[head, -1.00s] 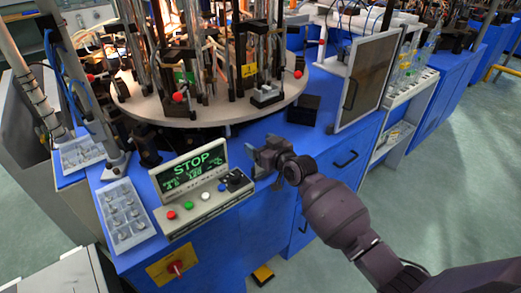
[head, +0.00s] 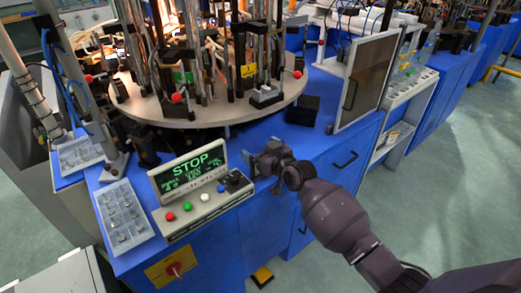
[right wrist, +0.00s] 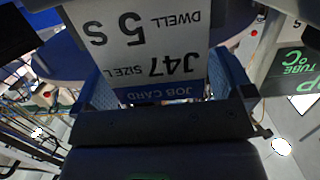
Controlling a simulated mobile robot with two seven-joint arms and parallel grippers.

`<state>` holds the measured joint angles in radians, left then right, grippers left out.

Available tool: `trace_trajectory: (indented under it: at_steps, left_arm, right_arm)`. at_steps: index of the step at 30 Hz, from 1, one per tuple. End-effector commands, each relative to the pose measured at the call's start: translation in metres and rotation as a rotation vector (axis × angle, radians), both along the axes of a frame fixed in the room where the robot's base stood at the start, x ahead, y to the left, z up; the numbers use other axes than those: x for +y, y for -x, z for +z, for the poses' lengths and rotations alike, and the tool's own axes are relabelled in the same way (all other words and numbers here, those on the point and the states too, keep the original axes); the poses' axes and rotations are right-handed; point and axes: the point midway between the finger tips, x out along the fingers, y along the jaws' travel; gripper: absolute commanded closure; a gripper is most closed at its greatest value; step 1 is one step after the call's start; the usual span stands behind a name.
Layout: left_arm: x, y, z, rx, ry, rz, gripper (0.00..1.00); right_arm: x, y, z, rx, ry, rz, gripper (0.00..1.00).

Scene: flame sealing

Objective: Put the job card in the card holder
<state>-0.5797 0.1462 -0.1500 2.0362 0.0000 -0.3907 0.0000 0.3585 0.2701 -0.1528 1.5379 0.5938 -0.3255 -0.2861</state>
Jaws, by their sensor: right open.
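My right gripper (head: 252,163) is over the blue bench top, just right of the console with the STOP display. It is open. In the right wrist view, the white job card (right wrist: 140,40) with a blue "JOB CARD" band shows upside down between my two blue-padded fingers (right wrist: 163,85). Its blue band is nearest the palm and its white part extends away. The card cannot be made out in the head view. I cannot identify the card holder or tell whether the card sits in it. My left gripper is not in view.
The console (head: 205,207) with coloured buttons stands left of my right gripper. A round turntable (head: 215,115) with red-knobbed tooling is behind it. A black block (head: 302,110) stands on the bench behind my gripper. A grey tray (head: 123,222) lies left of the console.

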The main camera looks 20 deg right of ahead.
Motion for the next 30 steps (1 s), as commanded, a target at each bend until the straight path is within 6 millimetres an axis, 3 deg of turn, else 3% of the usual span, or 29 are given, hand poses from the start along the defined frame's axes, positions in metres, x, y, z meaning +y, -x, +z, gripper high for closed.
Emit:
trace_trajectory:
  at_steps: [5, 21, 30]
  left_arm:
    - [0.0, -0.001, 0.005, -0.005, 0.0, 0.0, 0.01]
    - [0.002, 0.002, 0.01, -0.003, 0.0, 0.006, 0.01]
    - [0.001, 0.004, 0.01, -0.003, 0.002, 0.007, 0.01]
  right_arm:
    - [-0.006, 0.014, 0.005, -0.001, 0.0, -0.001, 0.01]
    - [-0.035, 0.099, 0.018, -0.001, 0.001, 0.0, 0.01]
    - [-0.039, 0.112, 0.02, -0.001, 0.001, 0.0, 0.01]
